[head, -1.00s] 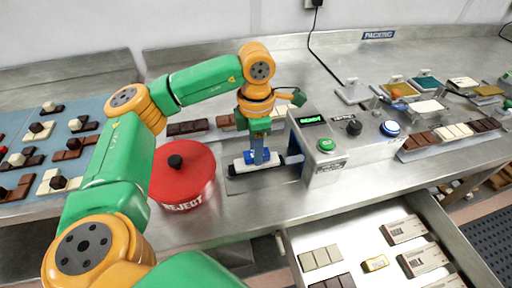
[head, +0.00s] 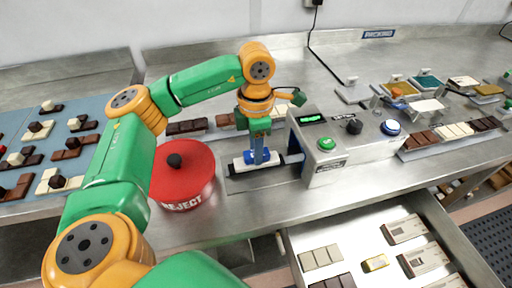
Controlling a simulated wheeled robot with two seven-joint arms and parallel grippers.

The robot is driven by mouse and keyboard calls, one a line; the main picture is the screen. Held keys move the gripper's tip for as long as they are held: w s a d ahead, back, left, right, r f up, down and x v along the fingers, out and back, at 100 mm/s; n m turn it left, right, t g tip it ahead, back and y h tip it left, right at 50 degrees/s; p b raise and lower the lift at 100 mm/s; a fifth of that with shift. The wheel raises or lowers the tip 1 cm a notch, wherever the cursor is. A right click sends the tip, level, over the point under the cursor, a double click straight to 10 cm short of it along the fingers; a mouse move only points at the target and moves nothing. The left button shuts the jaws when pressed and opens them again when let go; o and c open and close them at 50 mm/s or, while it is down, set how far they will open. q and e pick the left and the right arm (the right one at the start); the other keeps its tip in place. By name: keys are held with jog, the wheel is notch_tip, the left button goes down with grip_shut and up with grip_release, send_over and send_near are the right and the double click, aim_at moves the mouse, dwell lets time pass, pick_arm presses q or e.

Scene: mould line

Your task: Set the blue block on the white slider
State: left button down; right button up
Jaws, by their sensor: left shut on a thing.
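The blue block (head: 248,158) is low between the fingers of my left gripper (head: 259,158), which is shut on it. The white slider (head: 240,167) shows as a pale piece directly under the block, on a dark track (head: 254,178) that runs to the grey machine. Block and slider look in contact or nearly so; I cannot tell which. The fingers cover part of the block. My right gripper is not in view.
The grey machine (head: 340,165) with green and blue buttons stands just right of the gripper. A red reject bin (head: 184,190) with a black knob is close on the left. An open drawer (head: 290,240) with bars lies in front. Chocolate bars (head: 187,127) lie behind.

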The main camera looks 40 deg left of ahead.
pick_arm(q)
jog(key=shift+f, duration=0.1)
dwell(0.3)
jog(key=shift+c, duration=2.3)
grip_release()
notch_tip(320, 180, up, 7)
jog(key=shift+r, duration=0.15)
